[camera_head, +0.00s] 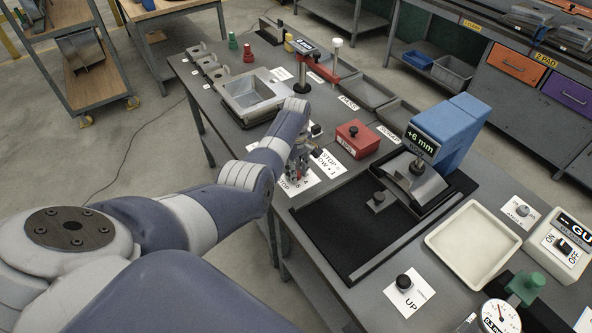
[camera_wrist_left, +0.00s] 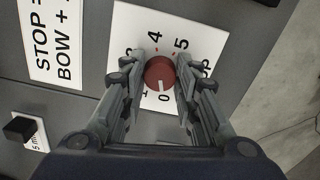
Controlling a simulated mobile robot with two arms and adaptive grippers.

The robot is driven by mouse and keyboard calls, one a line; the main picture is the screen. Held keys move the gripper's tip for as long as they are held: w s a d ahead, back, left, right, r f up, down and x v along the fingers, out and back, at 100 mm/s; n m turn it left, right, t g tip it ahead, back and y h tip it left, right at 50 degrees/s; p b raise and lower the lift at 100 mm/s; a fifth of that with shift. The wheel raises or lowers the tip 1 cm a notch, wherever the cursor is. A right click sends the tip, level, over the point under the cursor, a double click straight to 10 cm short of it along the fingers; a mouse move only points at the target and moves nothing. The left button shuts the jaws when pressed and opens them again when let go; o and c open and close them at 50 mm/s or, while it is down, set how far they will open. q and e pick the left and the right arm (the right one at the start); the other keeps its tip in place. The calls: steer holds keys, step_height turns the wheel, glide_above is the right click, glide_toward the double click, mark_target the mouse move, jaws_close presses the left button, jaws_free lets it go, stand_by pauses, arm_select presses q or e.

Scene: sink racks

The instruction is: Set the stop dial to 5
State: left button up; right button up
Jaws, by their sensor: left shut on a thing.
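The stop dial is a red round knob (camera_wrist_left: 160,70) on a white card (camera_wrist_left: 208,45) in the left wrist view. Numbers stand around it, with 0 at the bottom, 3 and 4 at upper left and 5 at upper right. A white mark on the knob points down toward the 0. My left gripper (camera_wrist_left: 160,62) is shut on the knob, one finger on each side. In the head view my left gripper (camera_head: 299,160) is down at the card (camera_head: 298,187) near the bench's left edge and hides the knob. My right gripper is not in view.
A sign with "STOP =" (camera_wrist_left: 52,40) and a black knob (camera_wrist_left: 19,129) lie beside the card. A red box (camera_head: 357,139), a blue machine with a "+6 mm" display (camera_head: 422,139), a black knob by "UP" (camera_head: 403,282) and a cream tray (camera_head: 472,243) stand farther right.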

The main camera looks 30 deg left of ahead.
arm_select(q)
steer(key=shift+m, duration=0.6)
steer(key=m+p, duration=0.1)
steer(key=m, duration=0.8)
steer(key=shift+m+p, duration=0.3)
steer(key=shift+p, duration=0.05)
steer(key=m, duration=0.5)
steer(key=shift+s+m, duration=0.1)
steer(key=shift+m, duration=0.2)
steer(key=m, duration=1.1)
steer(key=shift+a+m+b, duration=0.1)
steer(key=shift+m+b, duration=0.3)
steer(key=m+b, duration=0.1)
steer(key=m, duration=0.4)
steer(key=m+b, duration=0.1)
steer(key=m, duration=0.4)
steer(key=shift+f+m+b, duration=0.1)
steer(key=shift+m+b, duration=0.2)
steer(key=shift+m, duration=0.1)
steer(key=m+b, duration=0.2)
steer(key=m, duration=0.3)
steer(key=shift+m, duration=0.3)
